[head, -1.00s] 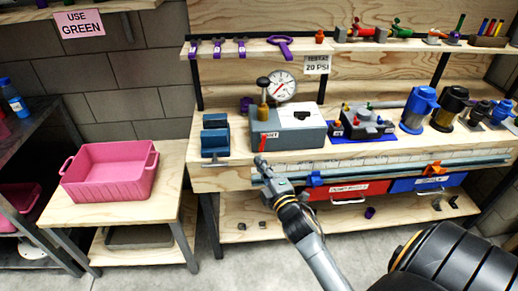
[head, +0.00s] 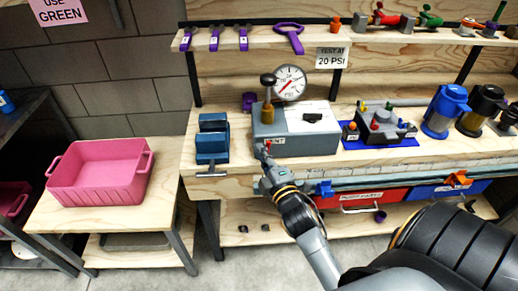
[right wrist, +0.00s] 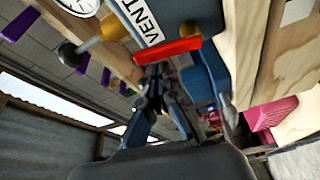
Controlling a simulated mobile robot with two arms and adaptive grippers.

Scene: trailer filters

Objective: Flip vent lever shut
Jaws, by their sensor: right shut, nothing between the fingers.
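The red vent lever (right wrist: 170,50) is on the grey tester box (head: 310,144), beside a white VENT label (right wrist: 140,20). In the head view the lever (head: 268,143) is a small red spot at the box's front left, partly covered by my gripper. My right gripper (head: 260,149) is shut and empty at the front left of the box. In the right wrist view its fingertips (right wrist: 153,72) are right by one end of the lever; I cannot tell whether they touch it. My left gripper is not in view.
A pressure gauge (head: 289,82) and a black-knobbed brass pump (head: 267,95) stand on the box. A blue vise (head: 212,140) is close on the left. A pink bin (head: 100,172) sits on a lower table. A blue-matted fixture (head: 380,128) is to the right.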

